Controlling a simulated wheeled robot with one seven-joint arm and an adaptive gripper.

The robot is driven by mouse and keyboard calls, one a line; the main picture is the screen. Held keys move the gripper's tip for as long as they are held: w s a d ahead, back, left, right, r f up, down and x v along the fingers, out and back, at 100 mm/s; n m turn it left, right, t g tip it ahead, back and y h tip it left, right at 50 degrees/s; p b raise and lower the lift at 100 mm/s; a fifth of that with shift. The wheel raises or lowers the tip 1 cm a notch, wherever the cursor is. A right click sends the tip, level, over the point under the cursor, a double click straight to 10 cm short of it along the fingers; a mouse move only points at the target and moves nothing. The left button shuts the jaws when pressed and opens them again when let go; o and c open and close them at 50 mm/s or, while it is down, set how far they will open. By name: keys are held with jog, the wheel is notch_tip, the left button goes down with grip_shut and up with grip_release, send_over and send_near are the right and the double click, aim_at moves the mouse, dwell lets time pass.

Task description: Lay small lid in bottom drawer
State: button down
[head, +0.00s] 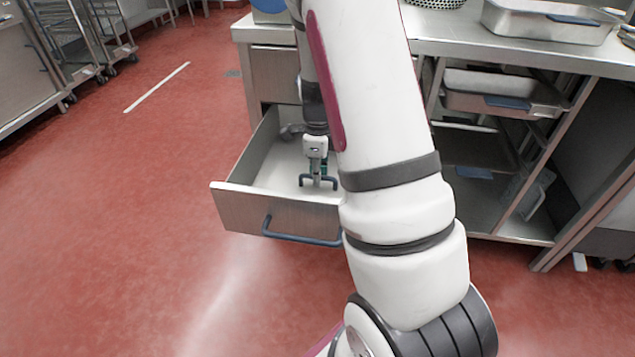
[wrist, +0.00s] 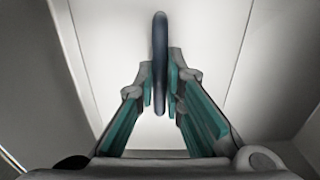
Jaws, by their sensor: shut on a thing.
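The bottom drawer (head: 235,208) is pulled out from the counter, with a dark blue bar handle on its front. My gripper (head: 316,170) points down inside the drawer's opening. It is shut on the dark blue handle of the small lid (head: 305,181). In the wrist view the teal-padded fingers (wrist: 161,88) pinch this upright handle (wrist: 160,40) from both sides. A pale flat surface spreads below the handle. I cannot tell how far the lid is from the drawer floor. My arm hides the drawer's right side.
A closed drawer front (head: 277,76) is above the open one. Shelves at the right hold metal pans (head: 490,105) with blue handles. A metal pan (head: 545,25) stands on the counter (head: 460,46). The red floor (head: 130,210) at the left is clear.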

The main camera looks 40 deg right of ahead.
jog(key=shift+f, duration=0.65)
jog(key=shift+f, duration=0.1)
jog(key=c, duration=1.7)
grip_release()
